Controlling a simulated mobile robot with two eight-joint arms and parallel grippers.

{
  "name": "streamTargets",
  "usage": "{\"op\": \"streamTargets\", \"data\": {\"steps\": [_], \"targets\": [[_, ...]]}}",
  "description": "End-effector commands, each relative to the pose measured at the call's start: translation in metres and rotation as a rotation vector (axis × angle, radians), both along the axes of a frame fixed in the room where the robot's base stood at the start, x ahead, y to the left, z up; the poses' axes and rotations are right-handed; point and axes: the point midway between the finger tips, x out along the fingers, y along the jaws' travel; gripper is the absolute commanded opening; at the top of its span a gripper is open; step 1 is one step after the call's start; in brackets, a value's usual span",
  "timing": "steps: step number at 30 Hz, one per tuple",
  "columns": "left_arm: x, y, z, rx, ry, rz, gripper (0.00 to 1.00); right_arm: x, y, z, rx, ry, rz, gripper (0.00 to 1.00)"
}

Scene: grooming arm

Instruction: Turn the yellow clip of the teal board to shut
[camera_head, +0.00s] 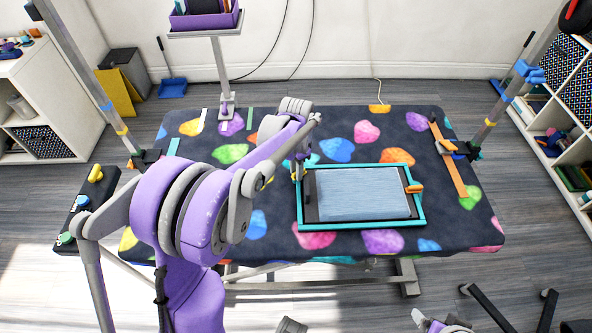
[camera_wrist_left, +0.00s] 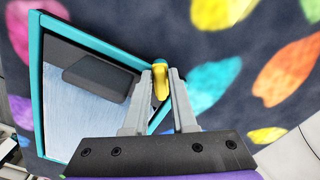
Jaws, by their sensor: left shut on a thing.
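The teal board (camera_head: 360,228), a teal frame around a dark border and a pale blue-grey panel, lies flat on the table. My left gripper (camera_head: 298,172) points down at the board's left edge. In the head view the fingers and arm mostly hide this clip. An orange clip (camera_head: 414,189) sits on the board's right edge. Part of my right arm shows at the bottom edge; its fingers are unclear.
The table (camera_head: 345,120) has a dark cover with bright coloured spots. An orange strap (camera_head: 450,165) lies to the right of the board. A purple bin (camera_head: 205,18) stands on a post behind. A black box with a yellow lever (camera_head: 95,174) is at the left.

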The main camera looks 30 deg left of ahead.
Motion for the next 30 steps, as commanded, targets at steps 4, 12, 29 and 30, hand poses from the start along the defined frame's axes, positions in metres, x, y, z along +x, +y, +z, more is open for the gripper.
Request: {"op": "streamTargets", "data": {"steps": [4,12,29,30], "targets": [[-0.0002,0.0002,0.0000,0.000,0.001,-0.005,0.00,0.0000,0.0000,0.0000,0.000,0.000,0.000,0.87],[-0.0002,0.0002,0.0000,0.000,0.001,-0.145,0.00,0.0000,0.0000,0.0001,0.000,0.000,0.000,0.87],[-0.0002,0.0002,0.0000,0.000,0.001,-0.390,0.00,0.0001,0.0000,0.0004,0.000,0.000,0.000,0.87],[-0.0002,0.0002,0.0000,0.000,0.001,-0.428,0.00,0.0000,0.0000,0.0004,0.000,0.000,0.000,0.87]]}}
